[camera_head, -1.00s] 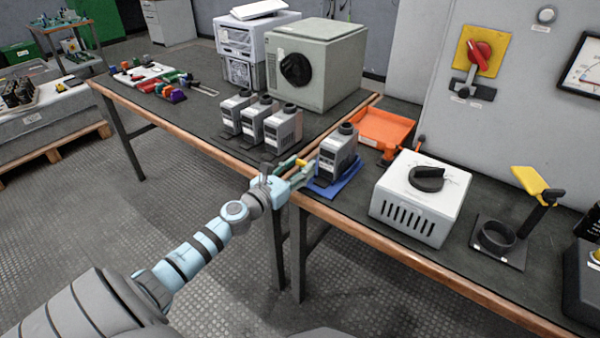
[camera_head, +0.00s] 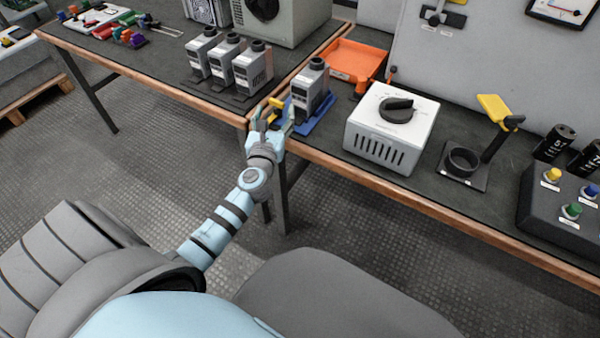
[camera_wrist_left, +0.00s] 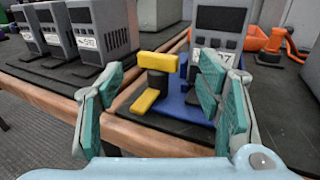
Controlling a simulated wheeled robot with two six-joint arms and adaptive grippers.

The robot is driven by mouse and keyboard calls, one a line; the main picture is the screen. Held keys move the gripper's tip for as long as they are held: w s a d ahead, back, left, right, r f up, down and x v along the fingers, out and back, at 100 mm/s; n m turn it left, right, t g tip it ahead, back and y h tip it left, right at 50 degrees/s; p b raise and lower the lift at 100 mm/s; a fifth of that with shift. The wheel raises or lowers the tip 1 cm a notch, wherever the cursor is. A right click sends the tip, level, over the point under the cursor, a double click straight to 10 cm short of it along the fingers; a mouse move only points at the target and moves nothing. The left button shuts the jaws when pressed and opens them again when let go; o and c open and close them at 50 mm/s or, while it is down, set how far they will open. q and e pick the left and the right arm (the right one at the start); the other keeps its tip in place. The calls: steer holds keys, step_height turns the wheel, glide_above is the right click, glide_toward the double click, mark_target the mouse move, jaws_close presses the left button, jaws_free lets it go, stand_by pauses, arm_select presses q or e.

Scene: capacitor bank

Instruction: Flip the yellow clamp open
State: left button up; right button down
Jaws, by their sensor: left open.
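The yellow clamp (camera_wrist_left: 156,62) stands at the front of a blue base (camera_wrist_left: 188,105) in the left wrist view, with a yellow upper part and a yellow lower bar. Behind it on the base is a grey capacitor unit (camera_wrist_left: 222,25). In the head view the clamp (camera_head: 276,103) shows small beside the grey unit (camera_head: 311,88), partly hidden by my gripper. My left gripper (camera_head: 270,115) is open at the bench's front edge. In the wrist view its green-padded fingers (camera_wrist_left: 162,80) stand on either side of the clamp, with nothing held. Contact cannot be told. My right gripper is not in view.
Several grey units (camera_head: 227,58) stand to the left. An orange tray (camera_head: 352,62) lies behind the blue base. A white box with a black knob (camera_head: 391,128) is to the right, then a black ring stand with a raised yellow flap (camera_head: 494,107) and a button box (camera_head: 560,213).

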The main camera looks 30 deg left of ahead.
arm_select(q)
steer(key=s+d+m, duration=0.1)
steer(key=s+d, duration=0.4)
steer(key=s, duration=0.6)
steer(key=w+d+f+m+t+h, duration=0.2)
steer(key=d+m+h, duration=0.5)
steer(key=m, duration=0.6)
steer(key=s+d+f+m+g+h+b, duration=0.1)
steer(key=s+d+f+m+g+b, duration=0.1)
steer(key=f+m, duration=0.5)
steer(key=s+d+f+m+g+h+b, duration=0.1)
steer(key=s+d+f+m+g+b, duration=0.1)
steer(key=f+m, duration=0.5)
steer(key=s+d+f+m+g+h+b, duration=0.1)
steer(key=s+d+f+m+g+b, duration=0.1)
steer(key=f+m, duration=0.5)
step_height(320, 180, down, 5)
steer(key=s+d+g, duration=0.1)
steer(key=s+g, duration=0.1)
steer(key=g, duration=0.1)
steer(key=shift+s+d+h, duration=0.15)
steer(key=shift+s+h, duration=0.15)
steer(key=shift+s, duration=0.1)
steer(key=shift+r, duration=0.15)
